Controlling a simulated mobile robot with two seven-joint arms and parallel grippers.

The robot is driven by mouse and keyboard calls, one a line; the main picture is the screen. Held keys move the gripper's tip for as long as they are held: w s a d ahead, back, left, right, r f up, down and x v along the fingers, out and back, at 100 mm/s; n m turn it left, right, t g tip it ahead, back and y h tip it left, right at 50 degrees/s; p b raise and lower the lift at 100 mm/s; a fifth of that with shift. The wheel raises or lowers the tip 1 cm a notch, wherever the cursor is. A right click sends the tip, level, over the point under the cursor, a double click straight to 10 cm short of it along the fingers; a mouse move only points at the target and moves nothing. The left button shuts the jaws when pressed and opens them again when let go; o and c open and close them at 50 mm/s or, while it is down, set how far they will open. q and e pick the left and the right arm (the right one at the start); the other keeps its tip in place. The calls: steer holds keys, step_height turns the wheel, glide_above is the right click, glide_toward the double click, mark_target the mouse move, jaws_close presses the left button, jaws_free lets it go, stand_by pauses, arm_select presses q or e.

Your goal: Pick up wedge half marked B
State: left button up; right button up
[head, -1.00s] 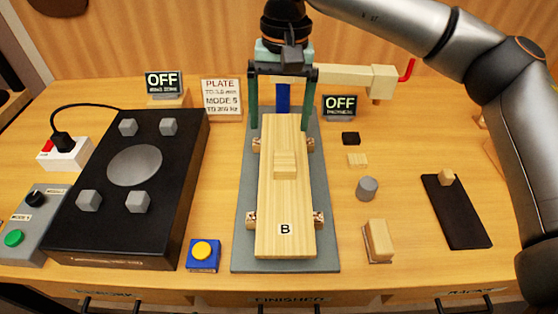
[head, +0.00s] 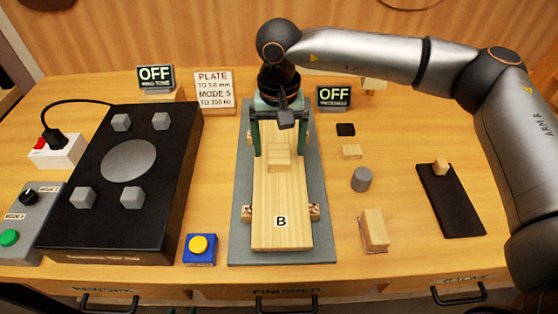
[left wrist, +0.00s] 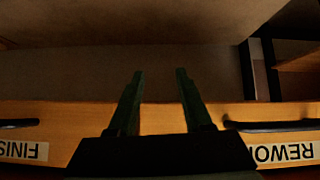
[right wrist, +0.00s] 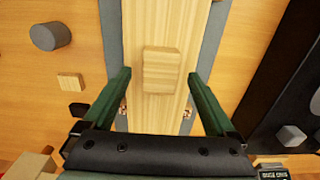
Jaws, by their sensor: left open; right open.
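The wedge half marked B (head: 281,222) is a long pale wooden board lying on a grey mat (head: 325,240), with small wooden blocks at its sides. A small raised wooden block (head: 279,156) sits on its upper face, and it shows centrally in the right wrist view (right wrist: 161,70). My right gripper (head: 273,150) is open above the board's far part, its fingers to either side of the raised block. In the right wrist view the open fingers (right wrist: 160,73) flank the board, apart from the block. My left gripper (left wrist: 159,70) is open and empty, seen only in the left wrist view, near the drawer fronts.
A black plate rig (head: 128,190) with several grey cubes stands left, beside a blue box with a yellow button (head: 201,249). To the right are a grey cylinder (head: 361,179), a wooden block (head: 374,230) and a dark strip (head: 450,200). Two OFF displays stand behind.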

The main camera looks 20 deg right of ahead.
steer(key=shift+f, duration=0.35)
steer(key=shift+c, duration=0.3)
jaws_close()
steer(key=shift+r, duration=0.1)
stand_by(0.4)
